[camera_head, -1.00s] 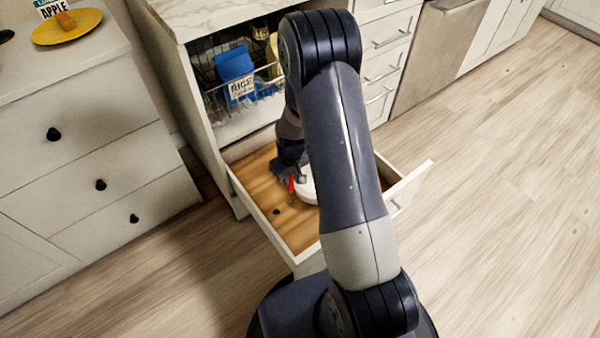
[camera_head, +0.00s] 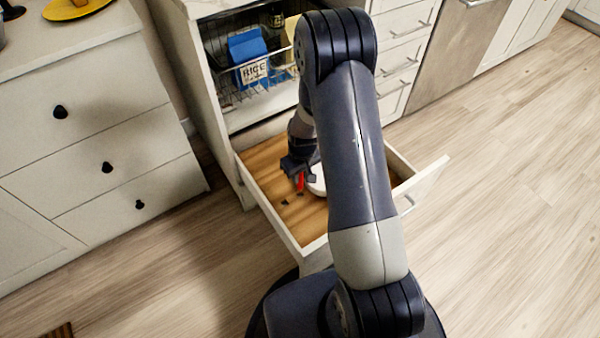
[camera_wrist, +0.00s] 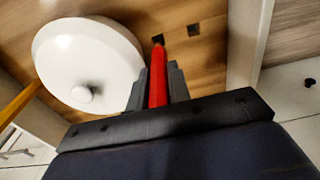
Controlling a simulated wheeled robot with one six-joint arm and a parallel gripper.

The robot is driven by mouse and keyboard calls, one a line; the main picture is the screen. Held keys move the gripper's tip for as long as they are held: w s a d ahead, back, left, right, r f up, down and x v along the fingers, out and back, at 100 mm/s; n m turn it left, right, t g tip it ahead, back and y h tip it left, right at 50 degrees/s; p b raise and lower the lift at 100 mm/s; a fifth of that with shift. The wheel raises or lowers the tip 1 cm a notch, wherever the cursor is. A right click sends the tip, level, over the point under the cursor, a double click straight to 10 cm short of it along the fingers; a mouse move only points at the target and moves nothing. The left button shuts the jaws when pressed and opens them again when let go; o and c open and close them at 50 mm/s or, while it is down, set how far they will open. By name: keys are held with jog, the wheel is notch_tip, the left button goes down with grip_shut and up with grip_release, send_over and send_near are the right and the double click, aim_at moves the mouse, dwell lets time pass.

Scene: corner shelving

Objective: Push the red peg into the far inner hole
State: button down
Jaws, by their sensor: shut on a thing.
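The red peg (camera_head: 300,183) hangs between the jaws of my gripper (camera_head: 299,168), over the wooden floor of the open drawer (camera_head: 264,213). In the wrist view the gripper (camera_wrist: 158,85) is shut on the red peg (camera_wrist: 158,72), which points away from the camera. A second dark hole (camera_wrist: 193,29) lies to the right, apart from the peg. A dark hole (camera_head: 285,203) also shows in the head view.
A white round lidded thing (camera_wrist: 85,55) with a knob lies close to the left of the peg. The drawer's white wall (camera_wrist: 248,45) rises on the right. A blue rice box (camera_head: 250,60) sits in a wire basket above. My arm hides the drawer's right part.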

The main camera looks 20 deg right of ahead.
aim_at(300, 180)
jog(key=shift+f+b, duration=0.3)
jog(key=shift+f, duration=0.35)
jog(key=shift+f+b, duration=1.5)
dwell(1.4)
jog(key=c, duration=1.2)
grip_release()
jog(key=shift+r, duration=0.1)
jog(key=shift+c, duration=0.2)
jog(key=r+p, duration=0.1)
jog(key=r, duration=0.2)
jog(key=r+p, duration=0.1)
jog(key=r, duration=0.3)
jog(key=s+r+p, duration=0.1)
jog(key=r+p, duration=0.1)
jog(key=r, duration=0.1)
jog(key=shift+d+r, duration=0.1)
jog(key=shift+r, duration=0.25)
jog(key=shift+w+f+b, duration=0.15)
jog(key=shift+f+b, duration=0.35)
jog(key=shift+f, duration=1.1)
jog(key=shift+w+f+b, duration=0.2)
jog(key=shift+f+b, duration=0.3)
jog(key=shift+f, duration=1.15)
jog(key=shift+w+f+b, duration=0.15)
jog(key=shift+f+b, duration=0.35)
jog(key=shift+f, duration=1.1)
